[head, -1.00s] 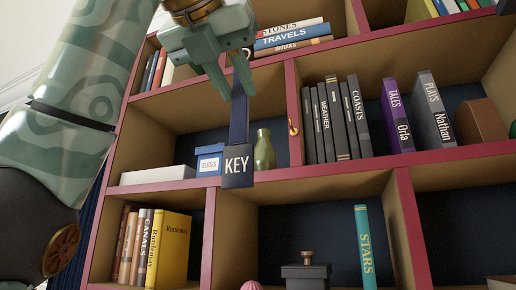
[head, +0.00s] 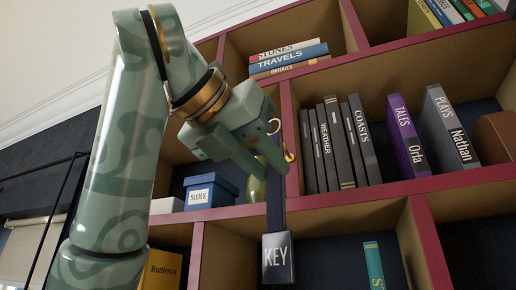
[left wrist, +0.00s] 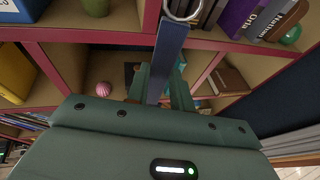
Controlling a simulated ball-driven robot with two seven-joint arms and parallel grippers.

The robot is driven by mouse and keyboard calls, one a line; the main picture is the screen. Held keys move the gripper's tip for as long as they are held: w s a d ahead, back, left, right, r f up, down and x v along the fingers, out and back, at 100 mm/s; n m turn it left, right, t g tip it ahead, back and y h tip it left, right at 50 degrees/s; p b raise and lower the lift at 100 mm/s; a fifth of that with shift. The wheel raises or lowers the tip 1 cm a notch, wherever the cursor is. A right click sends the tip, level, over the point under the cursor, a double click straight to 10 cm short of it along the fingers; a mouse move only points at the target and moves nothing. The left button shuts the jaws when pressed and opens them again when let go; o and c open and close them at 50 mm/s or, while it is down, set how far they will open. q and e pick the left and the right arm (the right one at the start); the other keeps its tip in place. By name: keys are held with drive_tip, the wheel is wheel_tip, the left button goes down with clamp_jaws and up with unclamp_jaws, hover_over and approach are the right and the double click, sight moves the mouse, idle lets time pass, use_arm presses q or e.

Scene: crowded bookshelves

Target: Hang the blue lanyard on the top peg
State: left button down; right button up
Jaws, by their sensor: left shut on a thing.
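The blue lanyard (head: 275,213) is a dark blue strap with a pale ring at its top and a dark tag reading KEY (head: 278,257) hanging below. My left gripper (head: 272,171) is shut on the strap, below the ring. The ring stands above the fingers, close to a gold peg (head: 290,155) on the red shelf upright; I cannot tell whether they touch. In the left wrist view the strap (left wrist: 166,55) runs up between the fingers to the ring (left wrist: 183,10). The peg is partly hidden. My right gripper is not in view.
The blue SLIDES box (head: 211,190) and a green vase (head: 257,188) stand on the shelf behind my left gripper. Dark books (head: 335,145) and a purple book (head: 408,140) stand right of the upright. A yellow book (head: 160,270) is below.

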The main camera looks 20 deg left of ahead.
use_arm(q)
drive_tip(key=shift+w+d+p, duration=0.1)
drive_tip(key=shift+w+p, duration=0.5)
drive_tip(key=shift+w, duration=0.25)
drive_tip(key=shift+w+f+p, duration=0.15)
drive_tip(key=shift+w+p, duration=0.75)
drive_tip(key=shift+w, duration=1.2)
drive_tip(key=shift+w+f, duration=0.6)
drive_tip(key=shift+w, duration=0.2)
drive_tip(key=c, duration=1.1)
unclamp_jaws()
drive_tip(key=shift+c, duration=0.2)
